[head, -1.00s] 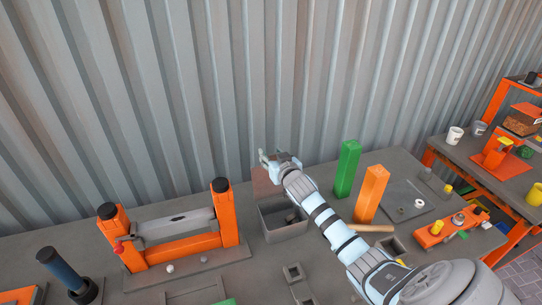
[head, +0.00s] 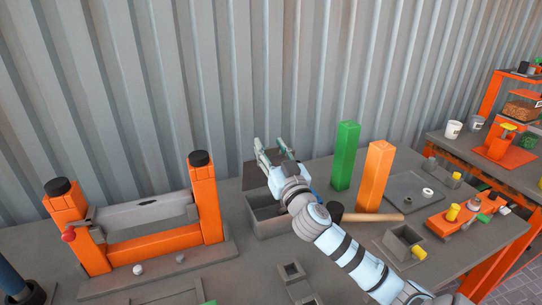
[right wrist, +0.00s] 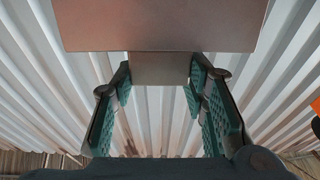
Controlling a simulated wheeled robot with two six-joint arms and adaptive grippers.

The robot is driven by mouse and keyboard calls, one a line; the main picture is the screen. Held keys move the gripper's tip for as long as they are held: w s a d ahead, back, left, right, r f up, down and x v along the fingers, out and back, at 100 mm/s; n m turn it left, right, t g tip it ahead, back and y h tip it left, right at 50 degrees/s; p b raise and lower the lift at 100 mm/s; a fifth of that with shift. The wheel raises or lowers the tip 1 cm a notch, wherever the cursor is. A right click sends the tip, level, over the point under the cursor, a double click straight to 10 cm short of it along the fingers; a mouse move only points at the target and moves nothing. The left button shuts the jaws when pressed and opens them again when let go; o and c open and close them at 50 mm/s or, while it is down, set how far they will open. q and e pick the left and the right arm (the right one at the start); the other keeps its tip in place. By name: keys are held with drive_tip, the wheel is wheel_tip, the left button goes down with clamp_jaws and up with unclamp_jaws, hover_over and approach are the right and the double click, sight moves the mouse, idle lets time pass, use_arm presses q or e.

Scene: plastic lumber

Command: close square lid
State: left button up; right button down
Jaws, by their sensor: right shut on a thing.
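The square lid (head: 259,176) stands raised at the back of an open grey box (head: 268,228) on the bench. In the right wrist view the lid (right wrist: 165,25) is a flat brownish-grey plate across the top, with a narrower tab (right wrist: 160,69) below it. My right gripper (head: 273,149) is at the lid's upper edge. Its green-padded fingers (right wrist: 160,80) stand on either side of the tab and are shut on it. My left gripper is not in view.
A green post (head: 345,155) and an orange post (head: 374,177) stand close to the right of my arm. A hammer (head: 372,217) lies beside it. A corrugated wall (head: 200,70) rises behind the bench.

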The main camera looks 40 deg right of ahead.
drive_tip(key=c, duration=0.9)
unclamp_jaws()
drive_tip(key=v, duration=1.2)
drive_tip(key=shift+w+f, duration=0.1)
